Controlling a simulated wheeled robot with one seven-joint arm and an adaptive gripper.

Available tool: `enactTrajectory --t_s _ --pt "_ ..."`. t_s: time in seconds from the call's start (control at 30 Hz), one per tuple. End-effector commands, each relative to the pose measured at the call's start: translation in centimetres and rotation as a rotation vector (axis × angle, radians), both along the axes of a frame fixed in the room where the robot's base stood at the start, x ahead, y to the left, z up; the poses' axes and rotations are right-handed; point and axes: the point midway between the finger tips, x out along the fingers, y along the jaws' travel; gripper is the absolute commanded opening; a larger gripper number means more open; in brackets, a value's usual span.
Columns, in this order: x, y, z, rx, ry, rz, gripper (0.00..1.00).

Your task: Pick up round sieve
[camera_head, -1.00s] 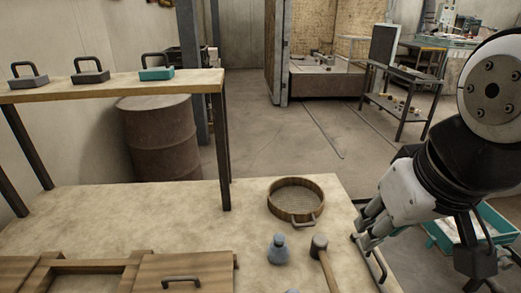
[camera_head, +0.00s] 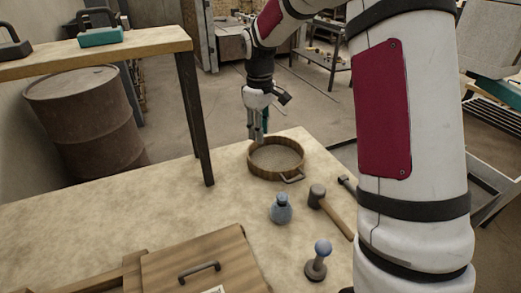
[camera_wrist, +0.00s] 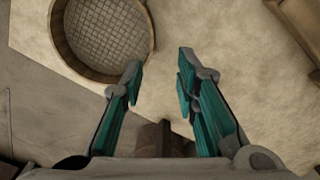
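The round sieve (camera_head: 276,158) has a brown wooden rim, a mesh bottom and a small metal handle on its near side. It lies flat near the table's far right corner. In the wrist view the sieve (camera_wrist: 103,30) is at the upper left, cut off by the top edge. My gripper (camera_head: 257,134) is at the sieve's far left side. In the wrist view my gripper (camera_wrist: 160,62) has its teal-padded fingers apart with nothing between them, and the left fingertip appears close to the rim. I cannot tell whether it touches.
A blue-grey flask-like object (camera_head: 281,210), a mallet (camera_head: 332,210) and a round-headed tool (camera_head: 318,262) stand or lie near the sieve. A wooden box with a handle (camera_head: 200,268) is in front. A raised shelf (camera_head: 90,55) and its dark leg (camera_head: 194,120) stand left.

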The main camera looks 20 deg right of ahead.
Motion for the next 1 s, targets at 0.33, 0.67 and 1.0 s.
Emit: enactTrajectory --t_s 0.33,0.67,1.0 --pt "2.4 -1.1 -5.2 0.03 0.034 0.048 0.28" --pt "2.3 -1.2 -11.1 0.03 0.034 0.046 0.28" --pt "2.2 -1.3 -13.8 0.029 0.033 0.046 0.28"
